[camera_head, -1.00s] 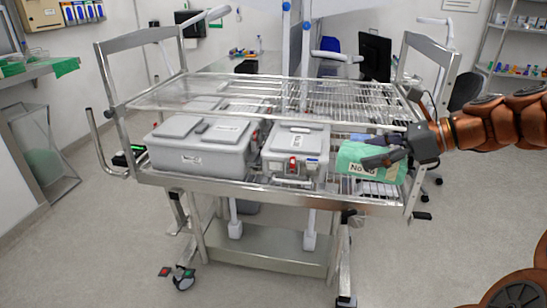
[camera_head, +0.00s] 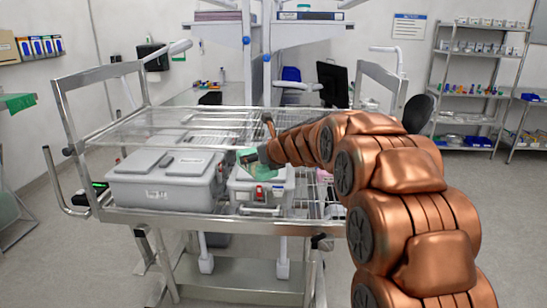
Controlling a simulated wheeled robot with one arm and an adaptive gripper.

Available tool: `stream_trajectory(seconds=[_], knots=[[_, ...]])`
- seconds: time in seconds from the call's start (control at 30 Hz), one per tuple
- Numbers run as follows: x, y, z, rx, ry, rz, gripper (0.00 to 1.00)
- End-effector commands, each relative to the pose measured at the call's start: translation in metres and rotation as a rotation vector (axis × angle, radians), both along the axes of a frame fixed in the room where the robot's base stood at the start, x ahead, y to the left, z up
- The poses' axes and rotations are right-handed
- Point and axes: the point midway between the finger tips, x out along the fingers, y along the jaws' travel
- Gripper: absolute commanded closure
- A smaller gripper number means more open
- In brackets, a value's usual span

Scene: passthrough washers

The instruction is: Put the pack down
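The green pack (camera_head: 245,157) shows as a small patch at the end of my arm, above the smaller grey box on the steel cart (camera_head: 275,229). My gripper (camera_head: 258,157) is at the pack, and its dark fingers seem closed on it. My own arm hides much of the gripper and pack. I cannot tell whether the pack touches the box below it.
A large grey lidded box (camera_head: 165,182) fills the cart's left side. The smaller grey box (camera_head: 262,190) with a red latch stands right of it. A clear upper shelf (camera_head: 170,128) spans above. Shelving (camera_head: 480,90) stands at the back right.

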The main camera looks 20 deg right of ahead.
Motion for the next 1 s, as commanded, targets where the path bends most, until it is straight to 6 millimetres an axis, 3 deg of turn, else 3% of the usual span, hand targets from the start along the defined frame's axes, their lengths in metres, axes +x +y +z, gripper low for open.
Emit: stream_trajectory(seconds=[0.23, 0.53, 1.0], knots=[[0.015, 0.015, -0.019, 0.000, 0.000, -0.119, 0.72], [0.018, 0.025, -0.040, 0.002, 0.003, -0.212, 0.72], [0.018, 0.030, -0.053, 0.002, -0.001, -0.271, 0.72]])
